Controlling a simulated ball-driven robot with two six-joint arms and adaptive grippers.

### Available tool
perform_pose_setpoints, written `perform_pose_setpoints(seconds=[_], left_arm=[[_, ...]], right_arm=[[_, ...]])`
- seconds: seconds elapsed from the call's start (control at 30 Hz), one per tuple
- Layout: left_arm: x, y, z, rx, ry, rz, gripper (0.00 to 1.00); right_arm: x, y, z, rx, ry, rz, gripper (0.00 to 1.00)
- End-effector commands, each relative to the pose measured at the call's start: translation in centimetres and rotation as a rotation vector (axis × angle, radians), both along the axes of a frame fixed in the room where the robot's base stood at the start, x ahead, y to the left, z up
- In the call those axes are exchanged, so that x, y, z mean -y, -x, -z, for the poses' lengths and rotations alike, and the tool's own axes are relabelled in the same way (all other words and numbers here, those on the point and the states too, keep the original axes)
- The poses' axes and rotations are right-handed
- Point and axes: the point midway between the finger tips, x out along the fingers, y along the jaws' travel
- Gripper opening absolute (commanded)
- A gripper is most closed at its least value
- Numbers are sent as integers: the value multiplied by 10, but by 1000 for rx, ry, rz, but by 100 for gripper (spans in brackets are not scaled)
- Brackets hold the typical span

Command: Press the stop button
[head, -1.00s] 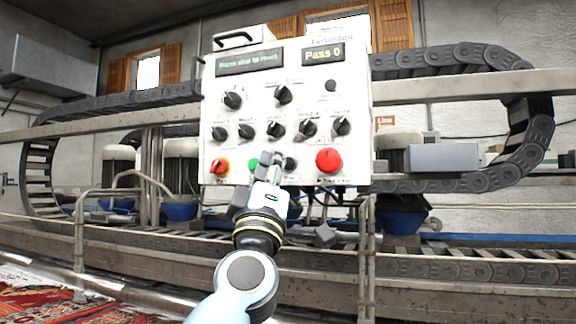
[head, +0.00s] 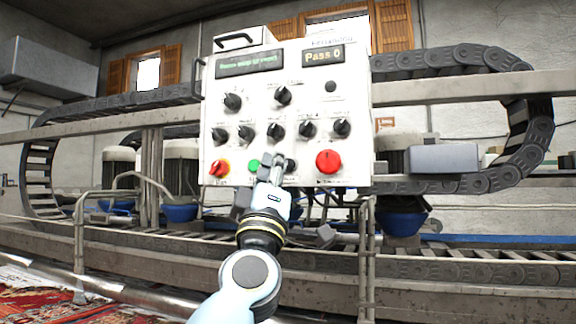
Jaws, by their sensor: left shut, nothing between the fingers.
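The white control panel (head: 354,110) stands ahead with two displays, several black knobs and coloured controls. A large red button (head: 328,161) sits at its lower right. A small green button (head: 253,164) and a red switch on a yellow base (head: 218,168) are at its lower left. Which control is labelled stop is too small to read. My left gripper (head: 271,158) is shut and empty in front of the panel's lower edge, just right of the green button and left of the large red button. It covers part of the bottom row. I cannot tell if it touches the panel. My right gripper is not in view.
Metal railings (head: 80,235) stand below and beside the panel. A black cable chain (head: 535,130) loops around the machine at the right. A grey box (head: 443,158) is right of the panel. A patterned red rug (head: 50,300) lies at lower left.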

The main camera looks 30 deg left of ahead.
Motion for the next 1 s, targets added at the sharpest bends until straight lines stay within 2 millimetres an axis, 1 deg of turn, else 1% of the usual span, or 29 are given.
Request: perform_pose_setpoints(seconds=[0.53, 0.8, 1.0], left_arm=[[0, 0, 0, 0, 0, 0, 0], [-2, -7, -1, 0, -1, -1, 0], [-2, -8, 0, 0, 0, 0, 0]], right_arm=[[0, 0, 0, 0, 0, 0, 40], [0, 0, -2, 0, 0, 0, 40], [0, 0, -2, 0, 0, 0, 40]])
